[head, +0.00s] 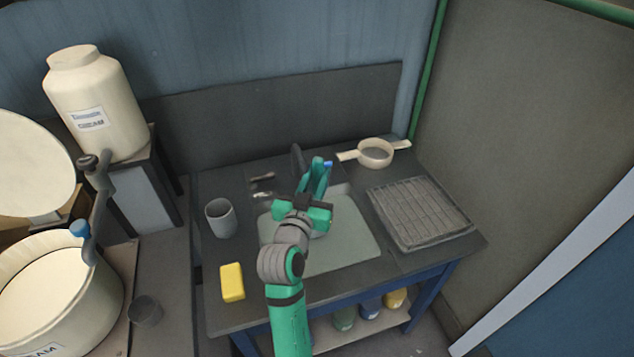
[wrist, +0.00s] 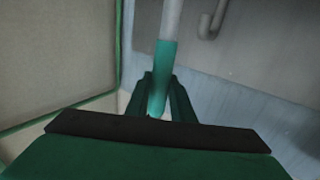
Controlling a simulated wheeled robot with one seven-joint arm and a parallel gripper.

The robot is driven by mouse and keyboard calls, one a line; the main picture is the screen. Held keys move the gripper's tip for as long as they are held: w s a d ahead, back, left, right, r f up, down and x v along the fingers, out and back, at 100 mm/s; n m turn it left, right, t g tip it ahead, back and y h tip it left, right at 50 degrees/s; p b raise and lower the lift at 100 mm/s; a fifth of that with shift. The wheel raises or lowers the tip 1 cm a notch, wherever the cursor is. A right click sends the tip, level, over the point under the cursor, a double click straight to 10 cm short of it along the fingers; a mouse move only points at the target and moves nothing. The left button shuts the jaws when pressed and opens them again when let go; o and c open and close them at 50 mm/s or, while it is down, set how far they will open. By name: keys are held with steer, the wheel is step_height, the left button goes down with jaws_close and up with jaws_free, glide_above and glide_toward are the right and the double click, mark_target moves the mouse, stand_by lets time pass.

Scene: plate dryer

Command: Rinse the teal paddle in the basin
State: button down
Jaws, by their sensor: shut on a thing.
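The teal paddle (wrist: 163,62) shows in the wrist view as a teal handle with a pale shaft running up out of the picture. My gripper (wrist: 165,98) is shut on the teal part. In the head view my gripper (head: 316,178) is over the back part of the basin (head: 352,248), close to the dark tap (head: 297,158). The paddle is hard to tell from the green fingers there, and its far end is hidden or out of view. The basin is a pale, rectangular sink set in the dark worktop.
A grey cup (head: 221,220) and a yellow sponge (head: 232,283) stand left of the basin. A wire rack (head: 420,213) lies to the right, with a cream strainer (head: 376,153) behind it. A large tub (head: 100,300) and a white jar (head: 100,105) are at far left.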

mark_target(317, 158)
steer(key=shift+r, duration=4.05)
steer(key=shift+w, duration=0.1)
